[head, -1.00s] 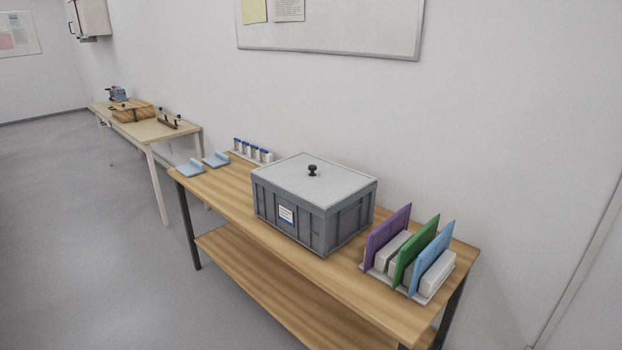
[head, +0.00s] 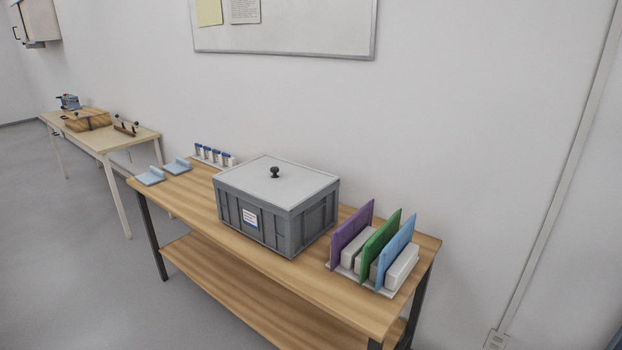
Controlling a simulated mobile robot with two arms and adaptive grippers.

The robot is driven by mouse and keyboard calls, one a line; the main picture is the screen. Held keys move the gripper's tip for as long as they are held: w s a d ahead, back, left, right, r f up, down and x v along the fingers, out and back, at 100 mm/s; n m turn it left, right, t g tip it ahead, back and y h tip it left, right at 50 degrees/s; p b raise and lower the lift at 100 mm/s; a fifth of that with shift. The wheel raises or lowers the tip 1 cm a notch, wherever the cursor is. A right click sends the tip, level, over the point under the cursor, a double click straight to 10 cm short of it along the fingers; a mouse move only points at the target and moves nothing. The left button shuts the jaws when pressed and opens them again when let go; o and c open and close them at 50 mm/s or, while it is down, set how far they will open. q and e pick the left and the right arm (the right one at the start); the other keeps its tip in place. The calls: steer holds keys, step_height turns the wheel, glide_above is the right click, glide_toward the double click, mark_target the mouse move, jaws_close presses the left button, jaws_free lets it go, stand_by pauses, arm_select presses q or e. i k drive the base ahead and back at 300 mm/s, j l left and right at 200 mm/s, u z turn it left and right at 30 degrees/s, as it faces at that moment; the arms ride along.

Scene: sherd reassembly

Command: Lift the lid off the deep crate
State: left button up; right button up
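The deep crate (head: 285,233) is a grey ribbed box with a white label on its front. It stands on the wooden table in the middle of the head view. Its light grey lid (head: 250,180) lies flat on top and covers the opening, so the inside is hidden. A black knob (head: 275,172) stands up from the middle of the lid. Neither of my grippers is in view.
The wooden table (head: 190,226) also bears a rack with purple, green and blue dividers (head: 380,248) right of the crate. Left of it are several small vials (head: 213,155) and two light-blue pieces (head: 150,177). A second table (head: 98,142) stands farther left.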

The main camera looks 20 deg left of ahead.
mark_target(285, 184)
steer(key=i+j+z, duration=0.1)
steer(key=j+z, duration=0.6)
steer(key=z, duration=0.15)
steer(key=j+z, duration=0.45)
